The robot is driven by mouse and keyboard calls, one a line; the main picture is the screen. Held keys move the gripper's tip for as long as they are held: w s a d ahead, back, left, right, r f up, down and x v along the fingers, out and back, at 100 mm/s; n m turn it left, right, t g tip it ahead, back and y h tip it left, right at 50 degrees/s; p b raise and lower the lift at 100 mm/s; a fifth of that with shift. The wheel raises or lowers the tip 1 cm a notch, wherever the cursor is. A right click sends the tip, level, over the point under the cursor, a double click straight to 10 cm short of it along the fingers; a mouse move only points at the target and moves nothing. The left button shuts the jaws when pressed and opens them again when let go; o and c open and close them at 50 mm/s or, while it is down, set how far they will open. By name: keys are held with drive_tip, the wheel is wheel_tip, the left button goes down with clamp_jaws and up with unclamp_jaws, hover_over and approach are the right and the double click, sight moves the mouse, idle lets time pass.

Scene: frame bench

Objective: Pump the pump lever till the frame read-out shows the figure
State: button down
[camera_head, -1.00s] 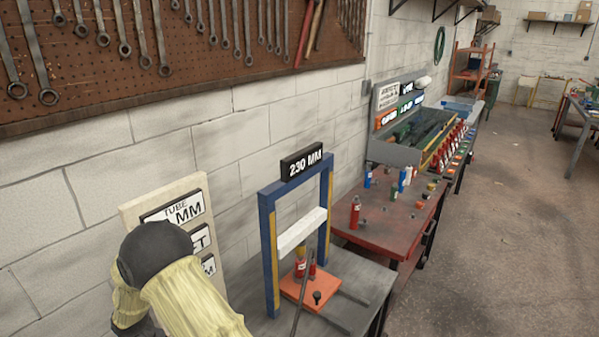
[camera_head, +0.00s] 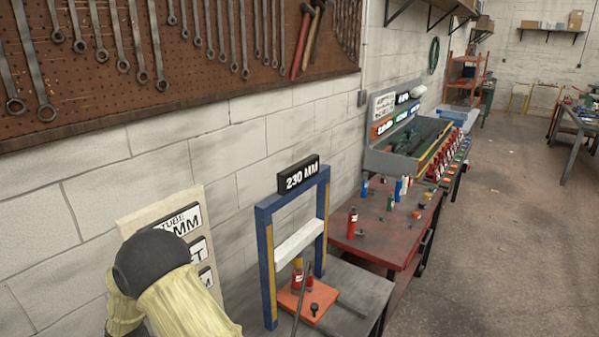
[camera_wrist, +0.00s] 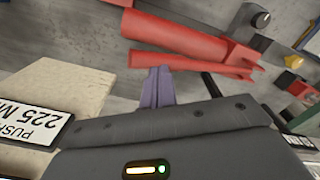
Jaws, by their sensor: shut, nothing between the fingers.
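The blue press frame (camera_head: 266,260) stands on a grey bench, with a black read-out (camera_head: 299,176) on top showing 230 MM. A pale crossbar (camera_head: 300,239) spans it above a red bottle jack (camera_head: 298,279) on an orange plate (camera_head: 323,297). A thin dark rod, seemingly the pump lever (camera_head: 302,300), slants down in front. A pale board (camera_head: 140,215) carries partly hidden labels; one in the wrist view (camera_wrist: 40,128) reads 225 M, upside down. My gripper (camera_wrist: 158,72) is shut and empty, apart from the board and near red bars; my sleeved arm hides it in the head view.
A red table (camera_head: 372,245) with small bottles and parts stands beyond the bench. A grey rack (camera_head: 405,148) of parts is farther back. The wrench pegboard (camera_head: 100,105) hangs on the wall.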

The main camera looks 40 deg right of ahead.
drive_tip(key=shift+r+p, duration=0.7)
drive_tip(key=shift+r, duration=0.6)
drive_tip(key=shift+r, duration=0.1)
drive_tip(key=s+d+r+m+t+b, duration=0.1)
drive_tip(key=s+d+r+m, duration=0.3)
drive_tip(key=s+d+r, duration=0.3)
drive_tip(key=s+d+r+m+t+b, duration=0.1)
drive_tip(key=s+d+r+m, duration=0.4)
drive_tip(key=s, duration=0.7)
wheel_tip(320, 180, up, 2)
drive_tip(key=d, duration=0.2)
drive_tip(key=shift+d+r+t+b, duration=0.25)
drive_tip(key=shift+d+t+b, duration=0.05)
drive_tip(key=shift+d+b, duration=0.05)
drive_tip(key=shift+w, duration=0.1)
idle(0.3)
